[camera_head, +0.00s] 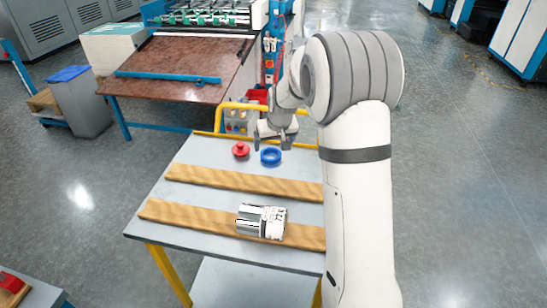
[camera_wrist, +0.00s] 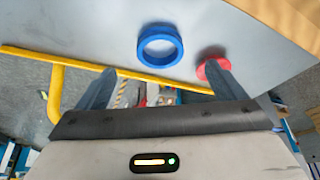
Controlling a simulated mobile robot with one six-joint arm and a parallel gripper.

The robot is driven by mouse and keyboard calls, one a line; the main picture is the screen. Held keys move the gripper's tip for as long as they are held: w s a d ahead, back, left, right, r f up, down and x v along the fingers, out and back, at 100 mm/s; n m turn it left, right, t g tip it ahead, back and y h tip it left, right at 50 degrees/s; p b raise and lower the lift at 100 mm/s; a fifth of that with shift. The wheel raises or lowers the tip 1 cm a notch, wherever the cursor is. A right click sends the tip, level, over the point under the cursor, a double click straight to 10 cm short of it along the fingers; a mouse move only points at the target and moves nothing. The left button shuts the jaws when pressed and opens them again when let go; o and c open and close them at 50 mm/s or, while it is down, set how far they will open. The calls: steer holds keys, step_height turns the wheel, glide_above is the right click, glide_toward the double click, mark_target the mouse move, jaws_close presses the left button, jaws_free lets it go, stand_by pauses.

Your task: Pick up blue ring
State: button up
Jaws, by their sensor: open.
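A blue ring (camera_head: 271,156) lies flat on the grey tabletop near the far edge in the head view. In the wrist view the blue ring (camera_wrist: 160,45) appears ahead of and between my two fingers, apart from them. My gripper (camera_head: 271,143) is open and empty, over the far edge of the table, just beyond the ring. In the wrist view both fingers of my gripper (camera_wrist: 160,76) show, spread wide.
A red knobbed piece (camera_head: 240,149) stands left of the ring; in the wrist view the red piece (camera_wrist: 208,66) is partly behind a finger. Two wooden strips cross the table (camera_head: 180,228). A silver labelled cylinder (camera_head: 262,221) rests on the nearer strip. A yellow rail (camera_head: 225,134) lines the far edge.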

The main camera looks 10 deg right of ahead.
mark_target(270, 157)
steer(key=x, duration=0.8)
steer(key=shift+w, duration=0.35)
steer(key=shift+r, duration=0.1)
steer(key=c, duration=1.1)
